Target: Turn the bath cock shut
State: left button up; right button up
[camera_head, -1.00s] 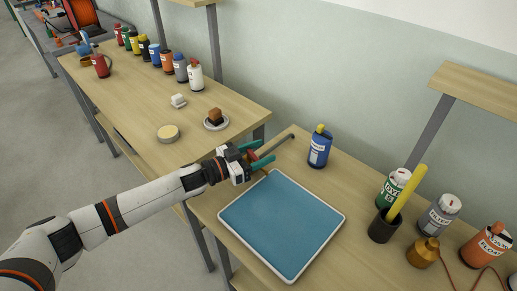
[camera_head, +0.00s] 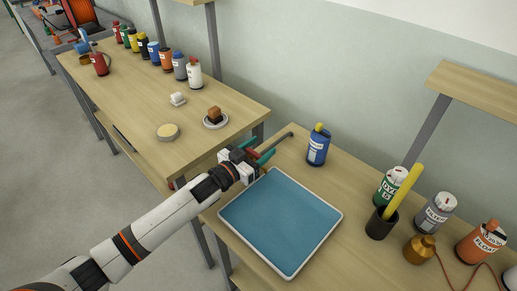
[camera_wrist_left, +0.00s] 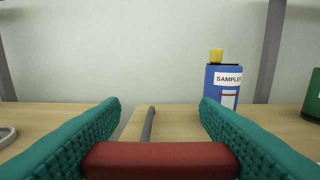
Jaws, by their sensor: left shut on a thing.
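The bath is a shallow blue basin with a white rim (camera_head: 311,252) on the right-hand bench. At its far left corner is the bath cock, with a dark grey spout (camera_head: 276,145) and a red handle (camera_wrist_left: 160,160). My left gripper (camera_head: 259,151) is at this corner. In the left wrist view its teal fingers stand on both sides of the red handle and grip its ends. The handle lies level across that picture, with the grey spout (camera_wrist_left: 149,123) beyond it. The cock's body is hidden in both views. My right gripper is not in view.
A blue sample bottle (camera_head: 317,148) stands just beyond the cock, near the wall. A black cup (camera_head: 381,224) with a yellow stick, a brass weight (camera_head: 420,249) and several bottles are to the right. The left bench (camera_head: 140,100) holds more bottles and small dishes.

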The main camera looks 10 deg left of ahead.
pick_arm(q)
jog(key=o, duration=1)
jog(key=shift+s, duration=0.1)
jog(key=b+v, duration=0.1)
jog(key=v, duration=0.9)
jog(key=shift+s+a+f, duration=0.1)
jog(key=shift+f, duration=0.05)
jog(key=shift+v, duration=0.8)
